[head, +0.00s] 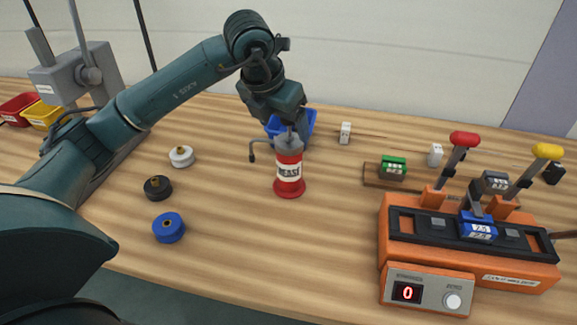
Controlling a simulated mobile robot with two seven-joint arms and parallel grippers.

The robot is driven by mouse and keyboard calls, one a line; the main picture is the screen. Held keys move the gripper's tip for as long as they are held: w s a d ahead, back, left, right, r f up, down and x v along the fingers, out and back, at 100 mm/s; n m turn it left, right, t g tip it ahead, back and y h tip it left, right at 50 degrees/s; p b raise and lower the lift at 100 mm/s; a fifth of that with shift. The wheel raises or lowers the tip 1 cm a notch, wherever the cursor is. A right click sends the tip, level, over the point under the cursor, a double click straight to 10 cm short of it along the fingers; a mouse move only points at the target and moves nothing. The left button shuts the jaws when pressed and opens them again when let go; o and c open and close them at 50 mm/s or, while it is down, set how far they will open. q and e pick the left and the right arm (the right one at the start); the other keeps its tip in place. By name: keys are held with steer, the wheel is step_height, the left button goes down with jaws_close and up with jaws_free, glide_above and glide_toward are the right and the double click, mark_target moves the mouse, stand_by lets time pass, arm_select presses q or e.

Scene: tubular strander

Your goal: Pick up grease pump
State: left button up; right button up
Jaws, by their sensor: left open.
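The grease pump (289,176) is a red cylinder with a white label reading "GREASE", a grey top and a thin dark spout pointing left. It stands upright on the wooden table near the middle of the head view. My left gripper (291,127) is open and points down right at the pump's grey top. The fingers are small and dark there, so I cannot tell whether they touch the pump. My right gripper is not in view.
A blue bin (308,121) stands just behind the pump. White, black and blue spools (169,228) lie to the left. An orange machine (470,250) with red and yellow levers stands at the right, with a green block (393,167) behind it. The table front is clear.

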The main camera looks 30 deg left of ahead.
mark_target(289, 135)
arm_select(q)
steer(key=shift+p+x, duration=0.55)
steer(key=shift+x, duration=2.15)
steer(key=shift+w+r, duration=0.15)
steer(key=shift+w, duration=0.05)
jaws_close()
steer(key=shift+w+r, duration=0.1)
steer(key=shift+r, duration=0.05)
